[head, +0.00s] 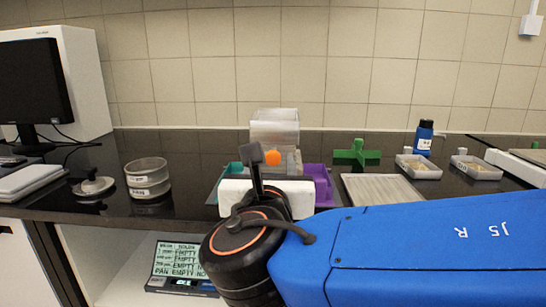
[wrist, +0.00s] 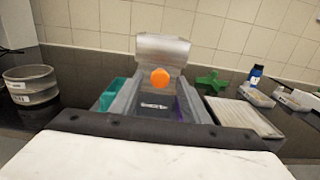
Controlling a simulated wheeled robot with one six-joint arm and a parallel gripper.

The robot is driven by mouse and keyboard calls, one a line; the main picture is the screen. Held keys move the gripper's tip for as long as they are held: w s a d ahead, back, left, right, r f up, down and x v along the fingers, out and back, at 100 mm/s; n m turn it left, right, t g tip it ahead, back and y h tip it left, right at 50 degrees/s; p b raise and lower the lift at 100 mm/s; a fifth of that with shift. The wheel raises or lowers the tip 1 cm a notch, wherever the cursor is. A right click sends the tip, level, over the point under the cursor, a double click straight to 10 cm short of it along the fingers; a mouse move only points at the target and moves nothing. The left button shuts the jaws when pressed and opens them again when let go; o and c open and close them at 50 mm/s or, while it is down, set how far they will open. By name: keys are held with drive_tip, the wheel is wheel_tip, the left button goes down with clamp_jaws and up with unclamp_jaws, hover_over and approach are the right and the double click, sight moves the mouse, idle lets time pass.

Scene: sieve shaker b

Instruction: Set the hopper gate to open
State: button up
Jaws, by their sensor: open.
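The hopper (head: 275,127) is a pale grey, see-through box at the back of the counter, straight ahead. An orange ball-shaped knob (head: 272,158) shows on its near side, and it also shows in the wrist view (wrist: 159,78), above a grey chute (wrist: 155,104) with a small label. I cannot tell the gate's position from the knob. My gripper (head: 266,186) is in front of the hopper, apart from the knob and holding nothing visible. It is open, though its fingertips are hard to make out. My wrist hides the hopper's lower part in the head view.
A teal tray (wrist: 113,94) and a purple tray (head: 318,180) flank the chute. Right stand a green cross-shaped piece (head: 357,151), a ribbed pale tray (head: 381,189), small dishes (head: 418,166) and a blue bottle (head: 424,136). Left are a sieve pan (head: 147,178) and a monitor (head: 34,85).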

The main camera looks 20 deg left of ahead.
sight(273, 158)
drive_tip(key=shift+x, duration=1.85)
drive_tip(key=shift+c, duration=0.3)
clamp_jaws()
